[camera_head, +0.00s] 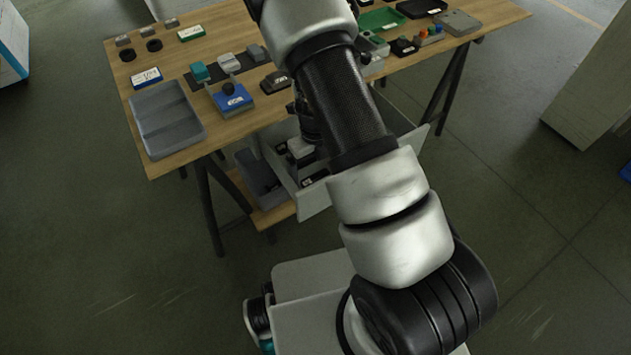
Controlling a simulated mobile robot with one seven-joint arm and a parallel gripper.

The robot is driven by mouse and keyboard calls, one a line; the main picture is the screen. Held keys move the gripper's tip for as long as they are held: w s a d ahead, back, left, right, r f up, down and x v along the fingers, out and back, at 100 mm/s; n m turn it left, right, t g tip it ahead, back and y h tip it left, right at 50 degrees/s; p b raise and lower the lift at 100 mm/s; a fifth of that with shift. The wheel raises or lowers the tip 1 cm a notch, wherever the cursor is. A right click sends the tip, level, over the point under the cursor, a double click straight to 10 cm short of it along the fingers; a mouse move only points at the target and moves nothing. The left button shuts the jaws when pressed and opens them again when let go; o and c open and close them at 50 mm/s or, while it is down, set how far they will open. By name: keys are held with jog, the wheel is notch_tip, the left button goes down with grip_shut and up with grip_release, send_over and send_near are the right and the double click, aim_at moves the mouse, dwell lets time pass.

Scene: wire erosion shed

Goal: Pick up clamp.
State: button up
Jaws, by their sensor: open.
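I cannot single out the clamp with certainty. A blue block with a black knob (231,97) on the wooden table looks like a clamp or fixture. A teal block (200,72) and a light grey block (229,63) sit behind it on a dark mat. My arm comes up from the lower right and bends over the table. My gripper (304,130) shows only as a dark part left of my forearm, above an open drawer; my forearm hides most of it. Its fingertips are not clear, and nothing is seen held.
The open grey drawer (318,201) under the table's front edge holds dark and pale items. A grey tray (166,118) lies at the table's front left corner. A green tray (381,19) and small parts stand at the back right. The floor in front is clear.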

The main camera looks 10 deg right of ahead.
jog(key=shift+f, duration=0.55)
jog(key=c, duration=1.4)
jog(key=shift+o, duration=0.2)
jog(key=shift+r, duration=0.15)
